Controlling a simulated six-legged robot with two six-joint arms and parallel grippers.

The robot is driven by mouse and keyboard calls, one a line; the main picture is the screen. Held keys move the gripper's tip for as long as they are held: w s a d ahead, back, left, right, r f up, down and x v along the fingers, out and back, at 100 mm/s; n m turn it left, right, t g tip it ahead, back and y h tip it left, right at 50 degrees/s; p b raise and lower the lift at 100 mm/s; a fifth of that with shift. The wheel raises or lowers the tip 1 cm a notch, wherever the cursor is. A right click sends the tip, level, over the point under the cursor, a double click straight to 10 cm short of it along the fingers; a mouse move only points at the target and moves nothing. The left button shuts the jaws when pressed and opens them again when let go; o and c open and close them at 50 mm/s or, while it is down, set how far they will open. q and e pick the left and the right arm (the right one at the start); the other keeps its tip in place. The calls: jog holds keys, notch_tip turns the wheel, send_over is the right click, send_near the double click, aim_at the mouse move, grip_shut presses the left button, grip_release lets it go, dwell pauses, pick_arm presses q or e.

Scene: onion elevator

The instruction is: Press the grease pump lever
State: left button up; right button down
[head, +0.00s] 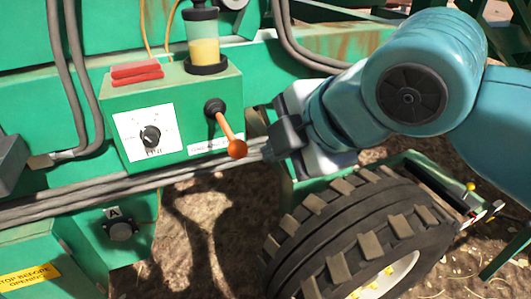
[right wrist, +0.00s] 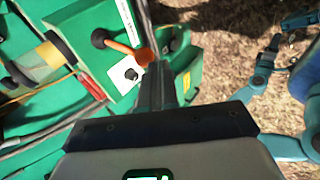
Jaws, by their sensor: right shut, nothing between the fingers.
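The grease pump lever (head: 226,132) is an orange rod with a round knob at its lower end, angled down and right from a black pivot on a green box (head: 190,95). A clear reservoir (head: 203,38) with yellow grease stands on that box. My right gripper (head: 268,150) is shut and empty, just right of the knob in the head view. In the right wrist view the lever (right wrist: 122,47) shows beyond the shut fingertips (right wrist: 160,66). Its knob appears very close to them; I cannot tell whether they touch.
The box also carries a dial (head: 151,136) and a red block (head: 136,73). Grey cables (head: 110,187) run below it. A large treaded tyre (head: 345,235) stands below my right arm. A button marked A (head: 121,230) is at lower left.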

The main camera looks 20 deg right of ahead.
jog(key=v, duration=0.2)
jog(key=shift+s+d+r, duration=0.1)
jog(key=shift+r, duration=0.2)
jog(key=shift+s, duration=0.1)
dwell(1.3)
jog(key=w+r+g+p, duration=0.6)
jog(key=r+p, duration=0.5)
jog(key=p, duration=0.9)
jog(key=shift+w+r+m, duration=0.2)
jog(key=shift+w+m, duration=0.1)
jog(key=shift+w+a+f, duration=0.1)
jog(key=shift+a+f, duration=0.05)
jog(key=shift+a, duration=0.05)
